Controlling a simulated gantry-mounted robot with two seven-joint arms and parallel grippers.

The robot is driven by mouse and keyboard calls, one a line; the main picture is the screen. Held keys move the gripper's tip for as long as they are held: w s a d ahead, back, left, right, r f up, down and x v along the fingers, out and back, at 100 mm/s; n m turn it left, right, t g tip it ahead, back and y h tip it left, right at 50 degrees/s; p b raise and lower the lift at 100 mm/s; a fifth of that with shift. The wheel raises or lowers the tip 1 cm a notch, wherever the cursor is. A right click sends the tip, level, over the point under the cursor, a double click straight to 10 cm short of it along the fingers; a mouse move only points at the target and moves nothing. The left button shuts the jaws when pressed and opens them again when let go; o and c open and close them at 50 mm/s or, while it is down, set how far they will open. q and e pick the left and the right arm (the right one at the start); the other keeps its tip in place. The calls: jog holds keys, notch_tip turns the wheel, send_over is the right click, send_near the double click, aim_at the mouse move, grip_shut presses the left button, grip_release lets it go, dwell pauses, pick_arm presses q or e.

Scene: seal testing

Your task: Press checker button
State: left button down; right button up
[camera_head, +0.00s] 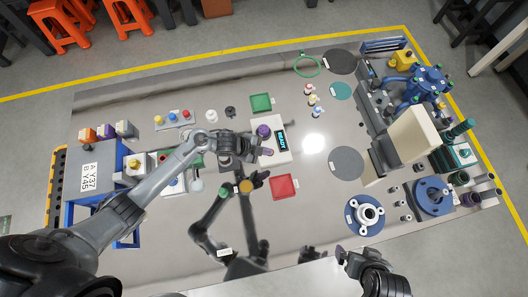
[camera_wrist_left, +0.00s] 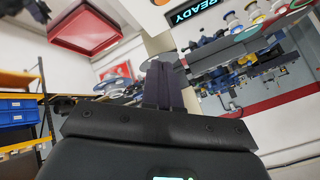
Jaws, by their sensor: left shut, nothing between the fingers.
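The checker is a white box (camera_head: 284,153) near the middle of the table, with a dark display (camera_head: 282,141) reading READY. The display also shows at the top of the left wrist view (camera_wrist_left: 197,11). A round purple piece (camera_head: 263,131) stands at the checker's left edge; I cannot tell whether it is the button. My left gripper (camera_head: 266,150) is shut and empty beside the checker's left side, close to the purple piece. Its closed fingers show in the left wrist view (camera_wrist_left: 164,85). Contact cannot be told. My right gripper (camera_head: 357,260) is at the bottom edge, away from the checker; its jaws are unclear.
A green tray (camera_head: 261,103) lies behind the checker and a red tray (camera_head: 284,187) in front. Small coloured pieces (camera_head: 314,99) and grey discs (camera_head: 346,162) lie to the right. Blue machinery (camera_head: 424,84) stands at the right end. The shiny table mirrors my arm.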

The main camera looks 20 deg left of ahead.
pick_arm(q)
jog(key=shift+t, duration=0.4)
jog(key=w, duration=0.1)
jog(key=w+r, duration=0.1)
jog(key=w+r+b, duration=0.1)
jog(key=w, duration=0.1)
jog(key=shift+a, duration=0.3)
pick_arm(e)
jog(key=shift+s+f, duration=0.2)
jog(key=shift+f, duration=0.65)
pick_arm(q)
jog(key=shift+f, duration=0.2)
pick_arm(e)
jog(key=shift+f, duration=0.15)
pick_arm(q)
notch_tip(320, 180, down, 7)
jog(key=b, duration=0.7)
jog(key=shift+r, duration=0.15)
jog(key=shift+f+b, duration=0.55)
jog(key=shift+f, duration=0.35)
pick_arm(e)
notch_tip(320, 180, down, 8)
pick_arm(q)
jog(key=shift+f, duration=0.1)
jog(key=shift+f, duration=0.3)
pick_arm(e)
jog(key=shift+f, duration=0.1)
